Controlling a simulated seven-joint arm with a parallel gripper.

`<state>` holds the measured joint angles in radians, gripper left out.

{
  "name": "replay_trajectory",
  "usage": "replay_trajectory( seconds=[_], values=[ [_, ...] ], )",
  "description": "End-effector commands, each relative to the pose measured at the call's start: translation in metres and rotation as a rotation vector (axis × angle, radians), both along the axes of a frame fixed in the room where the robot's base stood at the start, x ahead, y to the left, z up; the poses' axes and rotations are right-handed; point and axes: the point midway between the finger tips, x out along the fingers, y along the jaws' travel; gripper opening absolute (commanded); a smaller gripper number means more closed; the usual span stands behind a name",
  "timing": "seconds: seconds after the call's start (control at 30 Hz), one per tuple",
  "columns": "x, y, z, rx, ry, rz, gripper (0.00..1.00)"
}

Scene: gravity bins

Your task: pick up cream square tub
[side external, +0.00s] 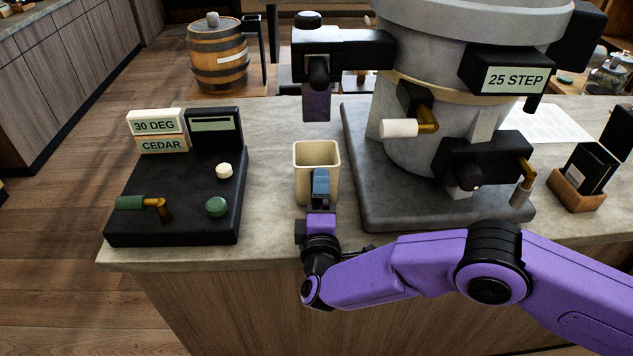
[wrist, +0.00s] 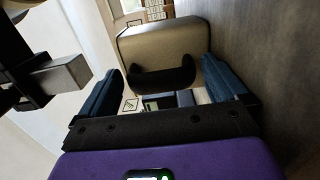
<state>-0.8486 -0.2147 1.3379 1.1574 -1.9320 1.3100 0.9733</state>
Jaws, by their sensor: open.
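The cream square tub (side external: 302,172) stands upright and open-topped on the grey counter, between the black panel and the large grey machine. My gripper (side external: 320,180) is at the tub's near side, low over the counter, and covers part of its front wall. In the wrist view, the tub (wrist: 160,45) fills the space ahead between the two blue fingers. My gripper (wrist: 162,72) is open there, with one finger toward each side of the tub. I cannot tell whether either finger touches it.
The grey machine's base (side external: 385,205) is close to the tub's right. The black control panel (side external: 180,190), with knobs and a green-handled lever, is to the left. A dark nozzle (side external: 317,100) hangs above and behind the tub. A wooden card holder (side external: 577,190) stands far right.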

Motion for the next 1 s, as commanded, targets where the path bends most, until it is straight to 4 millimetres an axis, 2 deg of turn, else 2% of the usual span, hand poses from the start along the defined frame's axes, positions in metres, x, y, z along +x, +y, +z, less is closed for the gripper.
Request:
replay_trajectory(
  seconds=[0.3, 0.5, 0.77, 1.0],
  values=[
    [0.005, 0.000, 0.000, -0.002, -0.001, 0.000, 0.98],
    [0.005, 0.000, 0.001, -0.001, -0.002, 0.000, 0.37],
    [0.005, 0.000, 0.001, 0.000, -0.002, 0.000, 0.37],
    [0.005, 0.000, 0.015, 0.002, -0.002, 0.000, 0.37]
  ],
)
